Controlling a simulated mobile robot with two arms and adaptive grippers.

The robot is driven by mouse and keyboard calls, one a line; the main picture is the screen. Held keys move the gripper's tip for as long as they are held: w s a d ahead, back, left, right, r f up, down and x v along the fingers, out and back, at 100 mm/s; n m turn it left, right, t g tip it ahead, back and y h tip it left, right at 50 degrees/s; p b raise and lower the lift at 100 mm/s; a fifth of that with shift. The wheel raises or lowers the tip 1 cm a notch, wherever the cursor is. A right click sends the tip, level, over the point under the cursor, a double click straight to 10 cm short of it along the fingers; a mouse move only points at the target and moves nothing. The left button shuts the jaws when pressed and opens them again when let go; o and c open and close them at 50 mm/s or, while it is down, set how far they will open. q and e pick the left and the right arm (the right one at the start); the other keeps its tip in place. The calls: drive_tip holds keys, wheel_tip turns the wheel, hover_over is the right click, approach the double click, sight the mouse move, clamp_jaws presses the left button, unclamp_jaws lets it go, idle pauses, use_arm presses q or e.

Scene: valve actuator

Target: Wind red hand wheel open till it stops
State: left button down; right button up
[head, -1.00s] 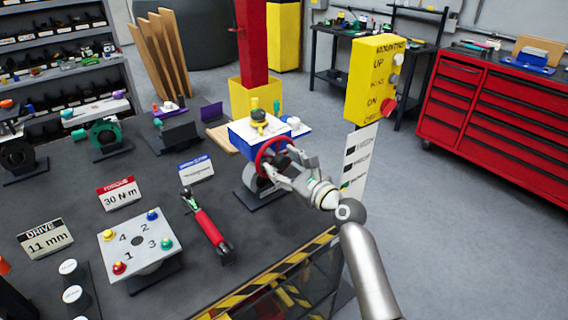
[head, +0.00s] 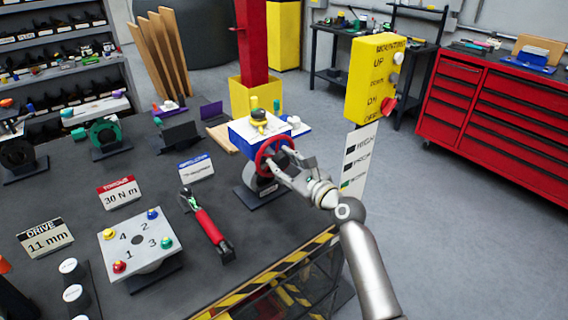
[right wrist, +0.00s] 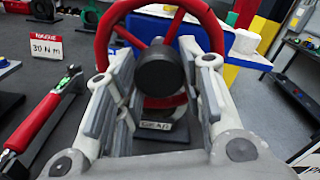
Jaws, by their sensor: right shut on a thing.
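The red hand wheel (head: 261,153) is on the front of a blue and white valve actuator (head: 246,138), which stands on a dark base on the bench. My right gripper (head: 283,162) is at the wheel, reaching in from the right. In the right wrist view, the red rim and spokes of the wheel (right wrist: 104,32) show behind the fingers. A black round hub (right wrist: 160,71) sits between the two fingers. The right gripper (right wrist: 164,80) is shut on the wheel; the exact contact is partly hidden. My left gripper is out of view.
A yellow control box (head: 372,80) with a red knob stands just right of the actuator, above a white label panel (head: 358,160). A red torque wrench (head: 208,225) and a numbered plate (head: 140,240) lie to the left. A striped edge (head: 285,265) borders the bench front.

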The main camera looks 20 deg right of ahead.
drive_tip(key=n, duration=0.7)
drive_tip(key=shift+d+n+b, duration=0.1)
drive_tip(key=shift+n+b, duration=0.2)
drive_tip(key=shift+n, duration=0.1)
drive_tip(key=n, duration=0.3)
drive_tip(key=shift+n, duration=0.3)
drive_tip(key=n+b, duration=0.1)
drive_tip(key=n, duration=0.7)
drive_tip(key=shift+r, duration=0.1)
drive_tip(key=n, duration=0.3)
drive_tip(key=shift+n, duration=0.3)
drive_tip(key=n, duration=0.4)
drive_tip(key=shift+n, duration=1.9)
drive_tip(key=shift+r, duration=0.1)
